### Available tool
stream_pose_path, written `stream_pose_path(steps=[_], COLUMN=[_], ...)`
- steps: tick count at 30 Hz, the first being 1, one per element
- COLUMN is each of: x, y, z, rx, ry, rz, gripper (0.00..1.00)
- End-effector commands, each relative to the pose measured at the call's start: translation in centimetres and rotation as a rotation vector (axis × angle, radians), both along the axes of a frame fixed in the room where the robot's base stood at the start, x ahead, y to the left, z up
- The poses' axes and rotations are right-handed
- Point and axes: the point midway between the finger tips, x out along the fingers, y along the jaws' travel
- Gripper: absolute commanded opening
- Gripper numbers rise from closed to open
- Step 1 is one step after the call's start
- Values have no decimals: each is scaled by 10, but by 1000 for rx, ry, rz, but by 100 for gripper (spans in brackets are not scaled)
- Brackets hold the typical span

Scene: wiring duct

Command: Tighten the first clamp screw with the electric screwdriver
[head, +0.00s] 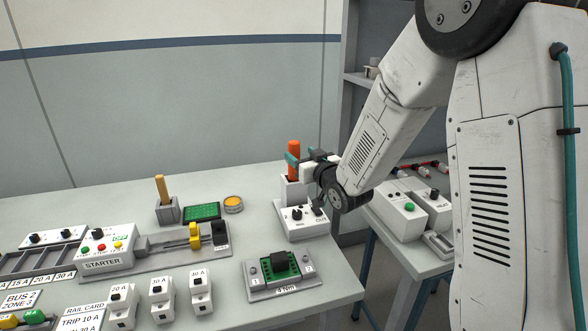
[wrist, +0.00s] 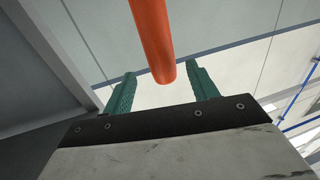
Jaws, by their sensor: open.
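The electric screwdriver (head: 294,147), with an orange body, stands upright in a white holder (head: 293,193) at the back right of the bench. My gripper (head: 300,158) is at the screwdriver, with its teal fingers open. In the wrist view the orange screwdriver (wrist: 153,40) shows between the two fingers of my gripper (wrist: 160,82), with a gap on each side. The screwdriver's lower part is hidden. I cannot make out which screw is the first clamp screw.
A grey-white control box (head: 301,219) stands below the holder. A grey plate with a green block (head: 284,284) lies in front. A starter unit (head: 105,250), a yellow-handled clamp (head: 195,236) and several white breakers (head: 162,301) are to the left. A second table (head: 433,242) is at right.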

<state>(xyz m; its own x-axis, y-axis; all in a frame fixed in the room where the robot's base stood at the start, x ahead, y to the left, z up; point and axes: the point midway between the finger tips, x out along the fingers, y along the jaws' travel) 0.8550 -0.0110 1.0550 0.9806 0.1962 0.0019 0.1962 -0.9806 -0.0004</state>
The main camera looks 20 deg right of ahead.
Motion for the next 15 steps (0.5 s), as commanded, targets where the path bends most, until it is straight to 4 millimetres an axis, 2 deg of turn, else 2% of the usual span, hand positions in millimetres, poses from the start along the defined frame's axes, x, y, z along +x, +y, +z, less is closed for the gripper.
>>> stream_pose_path(steps=[12, 15], x=[54, 61], y=[14, 16], z=[0, 0], rx=[0, 0], ry=[2, 2], rz=[0, -1], gripper=[58, 58])
